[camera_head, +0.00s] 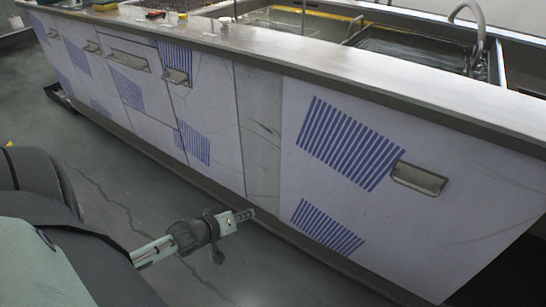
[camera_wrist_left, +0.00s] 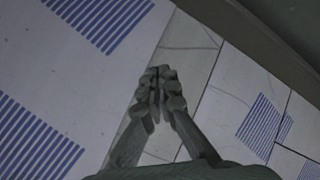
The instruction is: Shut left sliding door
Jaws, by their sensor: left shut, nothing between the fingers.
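The cabinet front under the long counter has white panels with blue stripes. A large panel (camera_head: 345,200) at the right carries a metal recessed handle (camera_head: 418,178). To its left is a narrow plain greyish strip (camera_head: 260,125), then a striped panel (camera_head: 205,115) with a handle (camera_head: 176,77). I cannot tell for certain which panel is the left sliding door. My left gripper (camera_head: 244,215) is shut and empty, low in front of the strip. In the left wrist view its closed fingertips (camera_wrist_left: 160,75) overlap the plain strip (camera_wrist_left: 185,60), between striped panels; contact cannot be told. My right gripper is not in view.
The steel countertop (camera_head: 300,55) runs above the panels, with a water-filled tank (camera_head: 420,55) and tap (camera_head: 475,30) at the upper right. More handled panels (camera_head: 75,55) extend to the far left. The dark floor (camera_head: 110,160) before them is clear.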

